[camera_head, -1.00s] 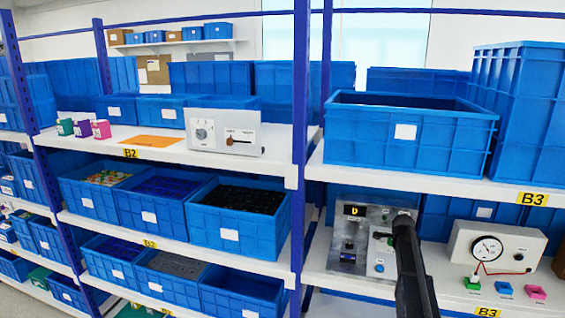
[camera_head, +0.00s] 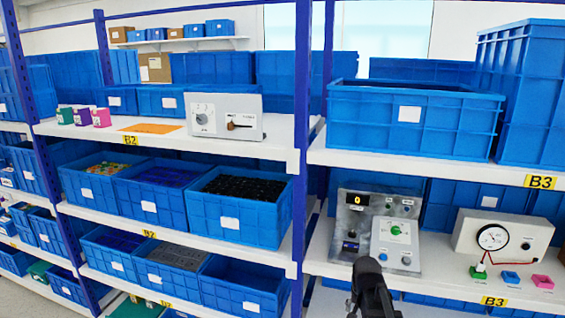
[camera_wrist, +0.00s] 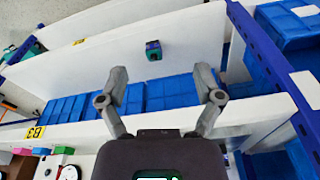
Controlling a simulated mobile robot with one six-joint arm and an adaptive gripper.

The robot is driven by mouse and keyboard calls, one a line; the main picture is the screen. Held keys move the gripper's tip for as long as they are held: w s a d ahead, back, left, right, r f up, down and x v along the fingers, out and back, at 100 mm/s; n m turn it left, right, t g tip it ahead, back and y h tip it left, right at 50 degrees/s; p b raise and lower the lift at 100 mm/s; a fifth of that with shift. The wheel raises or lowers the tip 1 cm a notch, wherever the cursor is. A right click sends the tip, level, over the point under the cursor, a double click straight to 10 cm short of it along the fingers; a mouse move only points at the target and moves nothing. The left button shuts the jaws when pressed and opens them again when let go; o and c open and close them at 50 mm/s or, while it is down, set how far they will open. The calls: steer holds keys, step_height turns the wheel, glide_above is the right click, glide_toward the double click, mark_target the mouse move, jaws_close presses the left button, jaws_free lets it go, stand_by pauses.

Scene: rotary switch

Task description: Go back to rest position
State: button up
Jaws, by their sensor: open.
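My gripper (camera_wrist: 161,76) shows in the wrist view with its two fingers spread wide and nothing between them. In the head view, a dark part of my arm (camera_head: 370,288) rises from the bottom edge, in front of the lower right shelf. The metal control panel (camera_head: 352,222) stands upright on that shelf, behind my arm, with a lit yellow display. A pale plate on it carries a green rotary knob (camera_head: 396,230). My arm appears apart from the knob. In the wrist view, white shelf boards and blue bins lie beyond the fingers.
A white gauge box (camera_head: 503,235) stands right of the panel, with small coloured blocks before it. Blue bins (camera_head: 415,122) fill the shelf above. A blue post (camera_head: 300,120) separates the bays. In the wrist view, a small dark green block (camera_wrist: 154,50) sits on a white board.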

steer(key=s+a+f+n, duration=0.1)
steer(key=s+a+n, duration=0.1)
steer(key=s, duration=0.3)
steer(key=s+a+f+n+g+b, duration=0.1)
steer(key=s+a+n, duration=0.2)
steer(key=s, duration=0.1)
steer(key=shift+s+a+n+y, duration=0.15)
steer(key=shift+s+n+y, duration=0.15)
steer(key=shift+s+n, duration=0.1)
stand_by(2.5)
